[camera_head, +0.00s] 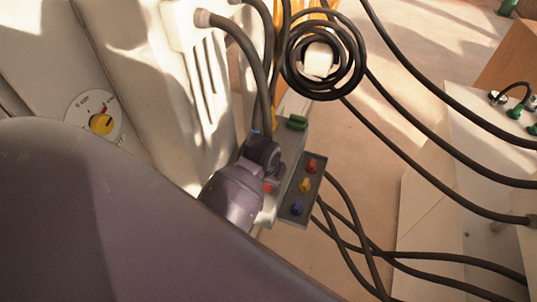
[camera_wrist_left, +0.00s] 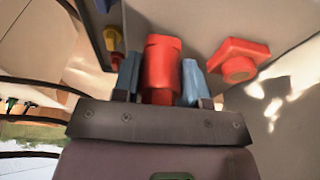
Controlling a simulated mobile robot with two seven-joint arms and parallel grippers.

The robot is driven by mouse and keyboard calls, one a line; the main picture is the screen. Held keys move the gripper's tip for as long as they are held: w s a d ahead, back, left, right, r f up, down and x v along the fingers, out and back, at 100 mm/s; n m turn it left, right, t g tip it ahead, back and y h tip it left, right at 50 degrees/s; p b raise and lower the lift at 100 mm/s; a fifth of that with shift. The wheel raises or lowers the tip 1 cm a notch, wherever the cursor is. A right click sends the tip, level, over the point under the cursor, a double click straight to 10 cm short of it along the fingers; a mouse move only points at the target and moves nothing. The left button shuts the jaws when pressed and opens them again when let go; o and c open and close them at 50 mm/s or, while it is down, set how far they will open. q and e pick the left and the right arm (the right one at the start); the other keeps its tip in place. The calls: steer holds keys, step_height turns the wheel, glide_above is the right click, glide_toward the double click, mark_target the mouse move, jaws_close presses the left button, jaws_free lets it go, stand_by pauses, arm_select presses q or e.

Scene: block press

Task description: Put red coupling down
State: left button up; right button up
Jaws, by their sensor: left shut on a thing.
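In the left wrist view, my left gripper (camera_wrist_left: 161,80) is shut on the red coupling (camera_wrist_left: 162,60), a red cylinder between its two blue-grey fingers. The coupling's far end is close to a grey surface; I cannot tell if it touches. In the head view, my left arm covers the lower left and its wrist hides most of the gripper. A small patch of red (camera_head: 268,187) shows beside the wrist, next to a grey block. My right gripper is not in view.
A red square fitting (camera_wrist_left: 238,60) sits right of the coupling. A dark panel (camera_head: 312,200) carries red, yellow and blue pieces. A green piece (camera_head: 297,122) lies behind it. Dark hoses (camera_head: 345,215) cross the right side, and a coiled hose (camera_head: 290,78) hangs above. A yellow dial (camera_head: 101,124) is left.

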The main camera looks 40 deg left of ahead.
arm_select(q)
steer(key=shift+f, duration=0.4)
steer(key=shift+f, duration=0.15)
steer(key=o, duration=1.1)
steer(key=shift+w+r, duration=0.1)
steer(key=shift+r, duration=0.25)
steer(key=v, duration=1.2)
steer(key=shift+r, duration=0.2)
